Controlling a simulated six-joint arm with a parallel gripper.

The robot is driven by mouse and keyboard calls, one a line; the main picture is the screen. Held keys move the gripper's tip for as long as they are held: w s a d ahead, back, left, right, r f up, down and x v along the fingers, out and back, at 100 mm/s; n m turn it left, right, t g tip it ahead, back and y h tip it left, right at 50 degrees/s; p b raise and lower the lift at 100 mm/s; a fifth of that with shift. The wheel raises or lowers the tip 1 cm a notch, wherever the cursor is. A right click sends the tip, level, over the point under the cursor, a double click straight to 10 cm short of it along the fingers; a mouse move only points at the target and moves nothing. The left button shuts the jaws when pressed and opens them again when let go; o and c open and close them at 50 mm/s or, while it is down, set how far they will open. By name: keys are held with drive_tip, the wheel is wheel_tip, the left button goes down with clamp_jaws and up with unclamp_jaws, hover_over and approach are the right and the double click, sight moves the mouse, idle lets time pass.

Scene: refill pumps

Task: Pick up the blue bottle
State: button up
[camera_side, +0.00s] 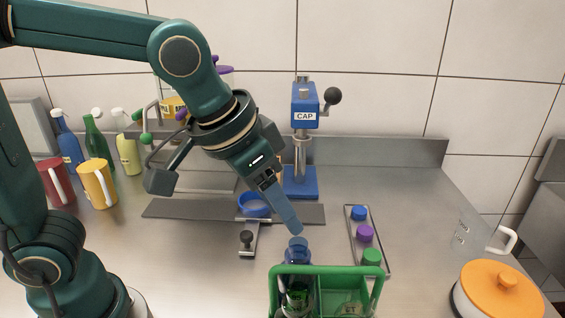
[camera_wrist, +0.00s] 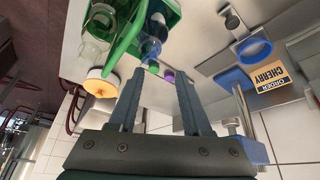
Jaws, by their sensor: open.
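A translucent blue bottle (camera_side: 298,252) stands in a green carrier (camera_side: 330,271) at the bottom centre of the side view, its open neck up. In the wrist view the blue bottle (camera_wrist: 154,38) shows beyond the fingers, at the edge of the carrier (camera_wrist: 170,12). My gripper (camera_side: 297,231) points down and to the right, its fingertips just above the bottle's neck. In the wrist view its two fingers (camera_wrist: 161,76) are apart with nothing held between them. A greenish bottle (camera_side: 297,299) shows in front in the carrier; the blue bottle's lower part is hidden.
A rack holds blue, purple and green caps (camera_side: 364,233) right of the carrier. A blue cap press (camera_side: 305,108) stands behind, with a blue ring holder (camera_side: 253,205) nearby. An orange-lidded pot (camera_side: 498,290) is at right. Spray bottles (camera_side: 97,140) and mugs (camera_side: 97,184) stand left.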

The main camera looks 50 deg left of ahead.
sight(298, 245)
drive_tip(key=shift+s+d+f+m+g, duration=0.1)
drive_tip(key=shift+d+f+m+g, duration=0.25)
drive_tip(key=shift+d+f, duration=0.55)
drive_tip(key=shift+f, duration=0.2)
drive_tip(key=shift+x, duration=2.2)
drive_tip(key=shift+r, duration=0.1)
clamp_jaws()
